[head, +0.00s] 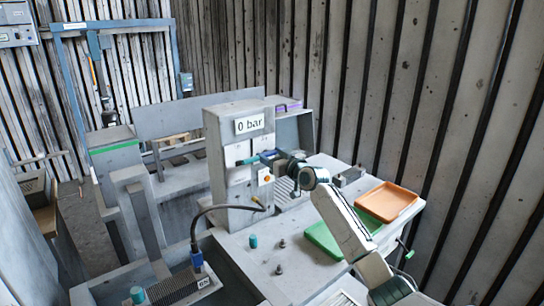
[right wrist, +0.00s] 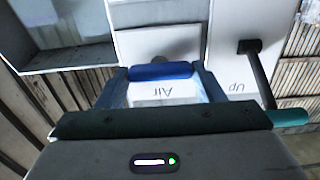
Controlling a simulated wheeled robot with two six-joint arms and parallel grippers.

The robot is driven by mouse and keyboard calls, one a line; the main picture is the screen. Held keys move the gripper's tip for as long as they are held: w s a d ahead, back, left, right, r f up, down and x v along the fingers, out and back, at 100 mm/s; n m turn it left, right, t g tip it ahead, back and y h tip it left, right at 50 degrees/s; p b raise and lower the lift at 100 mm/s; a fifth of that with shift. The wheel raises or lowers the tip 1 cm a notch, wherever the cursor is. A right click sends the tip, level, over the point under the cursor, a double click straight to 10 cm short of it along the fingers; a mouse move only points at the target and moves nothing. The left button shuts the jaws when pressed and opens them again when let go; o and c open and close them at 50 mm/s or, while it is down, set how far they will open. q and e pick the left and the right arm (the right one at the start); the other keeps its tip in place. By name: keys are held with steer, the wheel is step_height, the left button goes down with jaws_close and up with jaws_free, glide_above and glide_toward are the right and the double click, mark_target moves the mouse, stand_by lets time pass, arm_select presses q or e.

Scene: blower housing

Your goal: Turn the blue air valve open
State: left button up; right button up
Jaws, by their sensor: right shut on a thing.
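The blue air valve handle (right wrist: 160,71) shows in the right wrist view, mounted on a grey face above an upside-down "Air" label (right wrist: 165,91). It lies crosswise in that picture. My right gripper (right wrist: 163,78) is shut on it, with a blue finger on each side. In the head view my right gripper (head: 268,157) is at the front of the grey upright housing (head: 228,180), and the valve is mostly hidden there. The display (head: 249,124) on the housing reads "0 bar". My left gripper is not in view.
A black lever (right wrist: 258,72) with a teal grip (right wrist: 288,118), beside an "Up" label, stands close to my right gripper. An orange tray (head: 388,201) and a green tray (head: 325,240) lie on the bench at right. A black cable (head: 205,211) loops below the housing.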

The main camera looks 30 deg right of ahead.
steer(key=shift+f+b, duration=0.15)
steer(key=shift+b, duration=0.35)
arm_select(q)
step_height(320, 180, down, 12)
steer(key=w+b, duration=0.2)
steer(key=b, duration=0.9)
arm_select(e)
steer(key=n, duration=1.1)
steer(key=shift+a+f, duration=0.1)
steer(key=shift+a, duration=0.05)
steer(key=shift+n+b, duration=0.35)
steer(key=shift+n, duration=0.15)
steer(key=shift+n+b, duration=0.45)
steer(key=shift+n, duration=0.75)
arm_select(q)
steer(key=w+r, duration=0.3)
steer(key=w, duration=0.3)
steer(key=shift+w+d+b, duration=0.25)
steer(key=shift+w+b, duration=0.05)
steer(key=shift+b, duration=0.15)
arm_select(e)
steer(key=shift+n, duration=1.8)
